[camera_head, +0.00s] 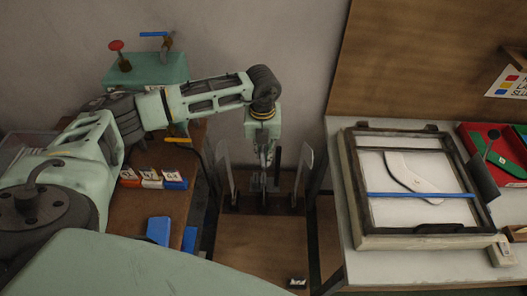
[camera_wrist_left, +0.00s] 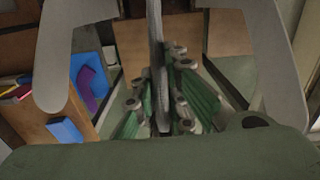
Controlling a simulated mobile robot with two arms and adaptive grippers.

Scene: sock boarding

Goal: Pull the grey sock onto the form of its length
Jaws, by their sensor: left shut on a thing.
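My left gripper (camera_head: 263,175) points down at the middle of a dark rack (camera_head: 244,202) of upright forms. In the left wrist view its green fingers (camera_wrist_left: 160,105) are shut on a thin grey piece, which appears to be the grey sock (camera_wrist_left: 162,98), at the middle form (camera_wrist_left: 155,30), seen edge-on. How far the sock covers that form is hidden by the fingers. A pale left form (camera_head: 225,170) and a pale right form (camera_head: 302,172) stand bare on either side. They also show large in the wrist view. My right gripper is out of view.
At left, a brown table holds small labelled blocks (camera_head: 152,180), a blue box (camera_head: 158,230) and a green box with taps (camera_head: 146,68). At right, a white table carries a framed screen (camera_head: 430,232) and a red tray (camera_head: 480,133). The brown surface before the rack is mostly clear.

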